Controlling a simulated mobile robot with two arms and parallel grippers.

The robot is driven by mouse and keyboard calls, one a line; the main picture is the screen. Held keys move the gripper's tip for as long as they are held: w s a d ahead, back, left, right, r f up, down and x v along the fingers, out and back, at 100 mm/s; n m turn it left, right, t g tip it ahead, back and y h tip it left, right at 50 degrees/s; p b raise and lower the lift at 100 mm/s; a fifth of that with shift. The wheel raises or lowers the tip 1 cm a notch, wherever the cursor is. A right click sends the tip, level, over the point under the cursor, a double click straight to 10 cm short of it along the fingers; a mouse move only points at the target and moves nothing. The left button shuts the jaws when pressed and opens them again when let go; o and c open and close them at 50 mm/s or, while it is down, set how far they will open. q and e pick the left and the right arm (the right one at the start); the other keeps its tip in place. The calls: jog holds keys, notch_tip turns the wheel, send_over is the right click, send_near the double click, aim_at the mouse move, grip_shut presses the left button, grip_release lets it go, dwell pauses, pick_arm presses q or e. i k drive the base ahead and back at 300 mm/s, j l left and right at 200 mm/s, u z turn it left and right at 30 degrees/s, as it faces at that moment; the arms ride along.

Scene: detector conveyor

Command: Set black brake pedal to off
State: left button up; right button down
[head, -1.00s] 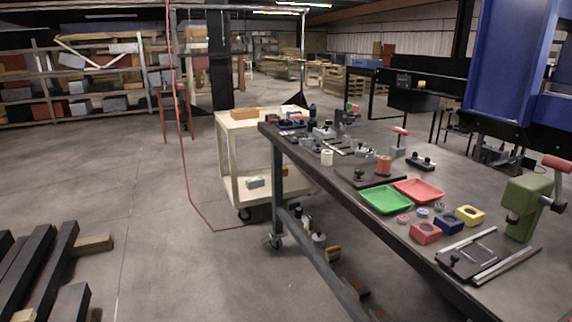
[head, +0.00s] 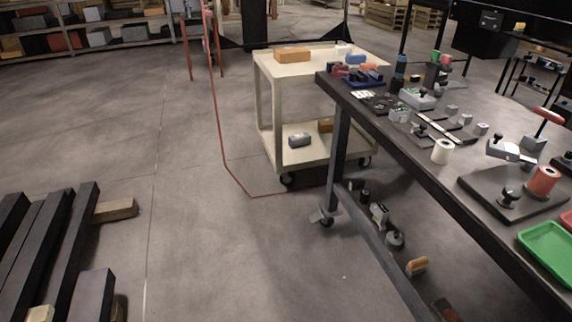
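I cannot make out a black brake pedal for certain. The dark workbench (head: 408,160) on the right carries several small devices with black knobs or levers. One is a black plate with a black knob (head: 508,197) near the right edge. Small dark parts also lie at the bench's far end, too small to tell apart. Neither of my grippers is in view.
A cream cart (head: 265,101) stands beyond the bench, with an orange block (head: 292,54) on top. Dark beams (head: 62,250) lie at the lower left. A red cable (head: 222,150) runs down to the floor. The middle floor is clear.

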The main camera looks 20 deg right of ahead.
aim_at(318, 216)
jog(key=i+j+z, duration=0.1)
jog(key=i+z, duration=0.3)
jog(key=i+j+z, duration=0.25)
jog(key=i+z, duration=0.2)
jog(key=i+j+z, duration=0.4)
jog(key=i, duration=0.05)
